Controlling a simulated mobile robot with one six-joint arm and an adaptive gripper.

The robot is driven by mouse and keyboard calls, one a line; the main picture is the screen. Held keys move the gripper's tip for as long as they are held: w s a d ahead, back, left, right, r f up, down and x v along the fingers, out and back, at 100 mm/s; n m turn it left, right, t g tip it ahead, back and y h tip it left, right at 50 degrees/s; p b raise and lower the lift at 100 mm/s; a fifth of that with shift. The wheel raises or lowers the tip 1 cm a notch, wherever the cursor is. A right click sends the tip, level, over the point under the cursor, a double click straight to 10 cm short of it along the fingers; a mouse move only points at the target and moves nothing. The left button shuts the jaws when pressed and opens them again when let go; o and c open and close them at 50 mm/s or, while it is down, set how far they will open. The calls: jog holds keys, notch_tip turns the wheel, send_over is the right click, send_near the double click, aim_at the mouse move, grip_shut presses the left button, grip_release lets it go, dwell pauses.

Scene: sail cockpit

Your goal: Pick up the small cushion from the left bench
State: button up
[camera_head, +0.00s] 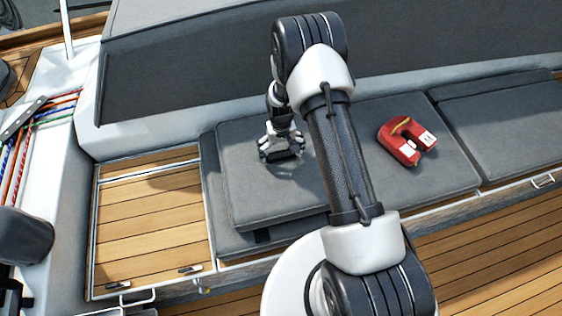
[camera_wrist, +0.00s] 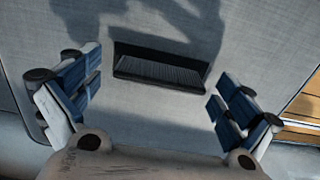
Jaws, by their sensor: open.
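The small cushion (camera_head: 262,195) is grey and lies on the left part of the bench, on top of another grey pad (camera_head: 228,245). My arm hides its right part, so I cannot tell where it ends on that side. My gripper (camera_head: 283,155) points down over the cushion's rear left part. A black ribbed strip or handle (camera_wrist: 160,70) lies on that fabric between and beyond the fingers. I cannot tell whether the fingertips touch the cushion.
A red horseshoe-shaped life buoy (camera_head: 406,141) lies on the grey cushions right of my arm. A grey backrest (camera_head: 190,62) stands behind the bench. Bare wooden slats (camera_head: 150,225) lie left of the cushion. Coloured ropes (camera_head: 35,140) run at far left.

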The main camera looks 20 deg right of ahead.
jog(key=shift+c, duration=0.5)
jog(key=c, duration=2)
jog(key=shift+c, duration=0.3)
jog(key=shift+r, duration=0.15)
